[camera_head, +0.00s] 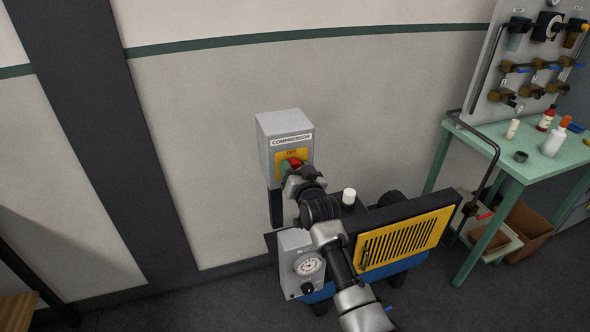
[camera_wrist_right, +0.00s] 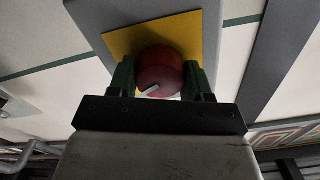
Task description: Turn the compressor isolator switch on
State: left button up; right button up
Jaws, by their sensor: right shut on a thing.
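The compressor isolator box (camera_head: 285,126) is a grey box on the wall with a "COMPRESSOR" label. Its front has a yellow plate (camera_head: 306,153) with "OFF" readable above a red rotary knob (camera_head: 295,162). My right gripper (camera_head: 289,168) is at the knob and covers part of it. In the right wrist view the red knob (camera_wrist_right: 160,68) sits between the two dark green fingers of my right gripper (camera_wrist_right: 160,80), which are shut on it. A pale mark on the knob points to the lower left in that view. My left gripper is not in view.
Below the box stands the compressor with a yellow grille (camera_head: 405,240) and a grey gauge box (camera_head: 297,262). At right, a green table (camera_head: 545,165) holds bottles under a panel of valves (camera_head: 530,60). The wall left of the box is clear.

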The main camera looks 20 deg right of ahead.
jog(key=m, duration=0.5)
jog(key=shift+f, duration=0.1)
dwell(0.7)
jog(key=o, duration=0.9)
jog(key=shift+s, duration=0.1)
jog(key=s+b, duration=0.2)
jog(key=s, duration=0.8)
jog(key=shift+s+d, duration=0.15)
jog(key=shift+s, duration=0.2)
